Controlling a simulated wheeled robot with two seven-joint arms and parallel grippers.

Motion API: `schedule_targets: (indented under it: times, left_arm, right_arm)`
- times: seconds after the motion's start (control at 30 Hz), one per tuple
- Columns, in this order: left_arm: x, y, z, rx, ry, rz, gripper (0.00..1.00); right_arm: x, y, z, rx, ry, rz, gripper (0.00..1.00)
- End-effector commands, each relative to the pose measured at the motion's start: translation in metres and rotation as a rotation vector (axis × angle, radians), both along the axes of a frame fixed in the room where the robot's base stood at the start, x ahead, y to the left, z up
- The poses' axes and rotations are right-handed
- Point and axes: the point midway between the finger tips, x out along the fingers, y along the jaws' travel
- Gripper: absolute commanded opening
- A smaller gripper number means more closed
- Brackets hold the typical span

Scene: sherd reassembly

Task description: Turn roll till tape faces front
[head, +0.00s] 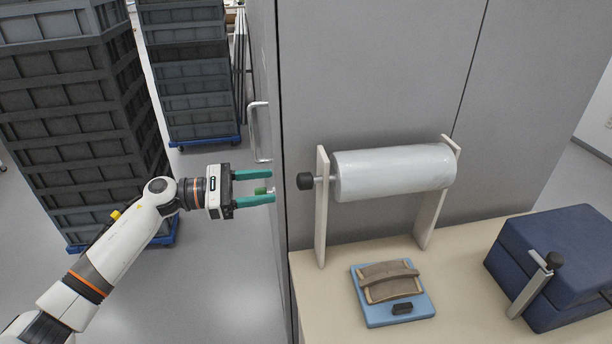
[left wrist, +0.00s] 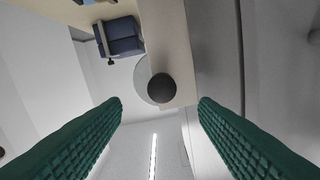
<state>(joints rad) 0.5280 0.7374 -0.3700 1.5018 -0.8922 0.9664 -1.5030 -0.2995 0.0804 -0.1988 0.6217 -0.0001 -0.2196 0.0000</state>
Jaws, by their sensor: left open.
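A pale, wrapped roll (head: 393,172) lies level across two cream uprights of a stand (head: 322,210). No tape can be made out on the side of the roll that shows. A black round knob (head: 305,181) sticks out on a short shaft at the roll's left end. My left gripper (head: 272,186), with green fingers, is open and level, a little left of the knob and apart from it. In the left wrist view the dark knob (left wrist: 161,88) shows ahead, between the two spread green fingers, with the pale roll end behind it. My right gripper is not in view.
A blue pad with a brown curved piece (head: 391,284) lies on the cream table (head: 460,315) before the stand. A dark blue box (head: 560,255) with a knobbed bracket stands at right. A grey cabinet wall (head: 370,80) is behind. Stacked grey crates (head: 75,120) stand at left.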

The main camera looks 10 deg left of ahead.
Motion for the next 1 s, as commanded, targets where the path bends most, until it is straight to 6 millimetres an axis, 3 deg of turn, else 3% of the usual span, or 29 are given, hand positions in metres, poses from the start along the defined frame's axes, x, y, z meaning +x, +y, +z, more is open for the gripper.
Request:
schedule_targets:
  times: [0.2, 0.43, 0.87, 1.0]
  left_arm:
    - [0.018, -0.043, 0.005, -0.006, 0.001, 0.0, 0.54]
    - [0.032, -0.075, 0.002, -0.006, 0.004, 0.001, 0.54]
    - [0.036, -0.085, 0.0, -0.004, 0.004, 0.003, 0.54]
    - [0.036, -0.085, 0.0, -0.004, 0.004, 0.003, 0.35]
  right_arm:
    - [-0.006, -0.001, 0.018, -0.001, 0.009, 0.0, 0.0]
    - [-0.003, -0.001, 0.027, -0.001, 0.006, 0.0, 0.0]
    - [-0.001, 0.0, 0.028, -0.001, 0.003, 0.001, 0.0]
    - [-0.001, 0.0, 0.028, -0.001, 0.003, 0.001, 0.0]
